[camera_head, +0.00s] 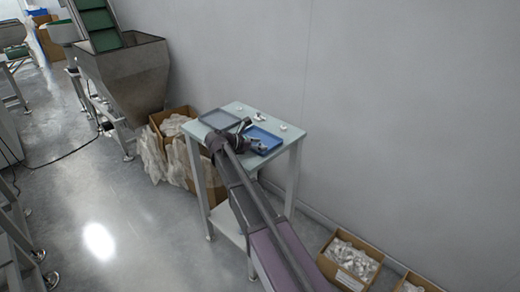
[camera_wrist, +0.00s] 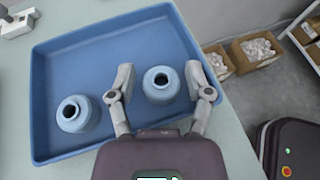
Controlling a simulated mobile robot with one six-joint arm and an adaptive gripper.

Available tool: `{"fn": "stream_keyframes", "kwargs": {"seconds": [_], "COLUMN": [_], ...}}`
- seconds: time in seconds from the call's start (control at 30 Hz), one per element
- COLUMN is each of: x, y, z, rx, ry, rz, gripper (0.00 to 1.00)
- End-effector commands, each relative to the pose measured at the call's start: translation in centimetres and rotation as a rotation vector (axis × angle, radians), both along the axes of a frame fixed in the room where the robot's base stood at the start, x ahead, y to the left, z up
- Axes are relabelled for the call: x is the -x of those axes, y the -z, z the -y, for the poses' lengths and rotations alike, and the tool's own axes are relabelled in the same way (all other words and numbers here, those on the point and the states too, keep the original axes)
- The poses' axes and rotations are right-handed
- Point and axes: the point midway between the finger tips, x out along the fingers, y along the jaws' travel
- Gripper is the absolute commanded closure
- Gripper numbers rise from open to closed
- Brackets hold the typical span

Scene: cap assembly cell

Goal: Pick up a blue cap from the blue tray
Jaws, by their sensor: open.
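The blue tray (camera_wrist: 95,48) lies on the small table, and it also shows in the head view (camera_head: 270,137). Two blue caps are in it in the wrist view, each with a round opening on top. One cap (camera_wrist: 162,86) is between the open fingers of my gripper (camera_wrist: 161,82), near the tray's right side. The other cap (camera_wrist: 78,114) is in the tray's lower left part, left of my gripper. The fingers stand apart on either side of the right cap, with a visible gap on its left. The caps are too small to tell in the head view.
A grey tray (camera_head: 220,118) lies on the table (camera_head: 262,108) left of the blue tray. A pale fixture (camera_wrist: 18,22) stands beyond the tray's upper left corner. Boxes of bagged parts (camera_head: 350,262) stand on the floor. A wall is behind the table.

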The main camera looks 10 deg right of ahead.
Motion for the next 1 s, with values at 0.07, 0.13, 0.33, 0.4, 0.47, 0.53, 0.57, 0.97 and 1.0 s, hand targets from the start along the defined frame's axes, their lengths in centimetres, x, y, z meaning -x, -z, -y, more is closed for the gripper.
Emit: {"fn": "stream_keyframes", "kwargs": {"seconds": [0.07,0.13,0.33,0.4,0.47,0.53,0.57,0.97,1.0], "x": [-0.02,-0.03,-0.02,-0.02,-0.02,-0.02,-0.02,-0.01,-0.01], "y": [0.02,0.00,-0.01,-0.01,-0.01,-0.01,-0.01,0.00,0.00], "z": [0.11,0.10,0.09,0.09,0.09,0.09,0.09,0.08,0.08], "rx": [0.000,0.000,0.000,0.000,0.000,0.000,0.000,0.000,0.000], "ry": [0.000,0.000,0.000,0.000,0.000,0.000,0.000,0.000,0.000], "rz": [0.000,0.000,0.000,0.000,0.000,0.000,0.000,0.000,0.000], "gripper": [0.35,0.35,0.35,0.35,0.35,0.35,0.41,0.69,0.69]}}
